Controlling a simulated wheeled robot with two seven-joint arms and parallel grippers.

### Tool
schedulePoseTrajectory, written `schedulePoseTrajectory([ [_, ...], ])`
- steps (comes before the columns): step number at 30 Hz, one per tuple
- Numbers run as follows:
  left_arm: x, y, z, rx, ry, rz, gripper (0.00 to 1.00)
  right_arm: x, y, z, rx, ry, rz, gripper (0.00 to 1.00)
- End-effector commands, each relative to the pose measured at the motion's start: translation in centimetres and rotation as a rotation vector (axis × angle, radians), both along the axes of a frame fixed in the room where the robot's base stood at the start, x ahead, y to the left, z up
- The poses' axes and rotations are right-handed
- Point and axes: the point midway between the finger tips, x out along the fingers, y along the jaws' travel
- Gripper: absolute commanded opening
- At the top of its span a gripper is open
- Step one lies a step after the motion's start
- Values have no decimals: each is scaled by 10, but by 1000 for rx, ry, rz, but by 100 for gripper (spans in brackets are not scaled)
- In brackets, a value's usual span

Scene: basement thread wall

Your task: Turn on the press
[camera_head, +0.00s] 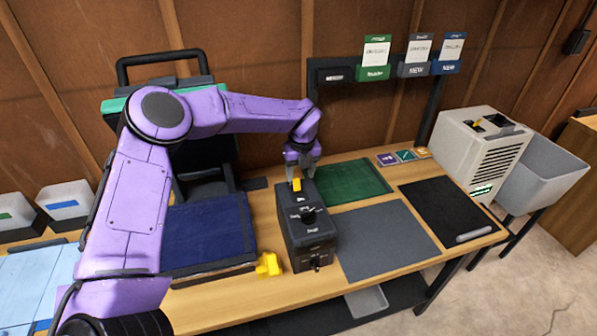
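The press (207,232) stands on the left part of the wooden table, with a raised dark lid, a black bar handle (165,60) and a dark blue pad. A black control box (309,238) with white markings and a dark knob stands to its right. A small yellow piece (296,184), which looks like a switch, is at the box's far top end. My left gripper (299,172) points down right at this yellow piece. I cannot tell whether it touches it or how far its fingers are apart. My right gripper is not in view.
A yellow object (268,264) lies on the table left of the box. Green (352,181), grey (385,240) and black (448,210) mats lie to the right. A beige machine (480,150) and a grey bin (545,175) stand farther right. A dark sign rack rises behind.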

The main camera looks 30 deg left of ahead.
Motion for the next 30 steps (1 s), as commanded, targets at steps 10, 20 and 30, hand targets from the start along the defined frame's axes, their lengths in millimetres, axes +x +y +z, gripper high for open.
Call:
schedulePoseTrajectory([
  [10,2,0,42,-1,-19,0,49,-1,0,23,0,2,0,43],
  [20,3,0,70,-1,-19,-1,49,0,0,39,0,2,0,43],
  [30,4,1,98,-1,-17,0,49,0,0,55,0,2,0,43],
])
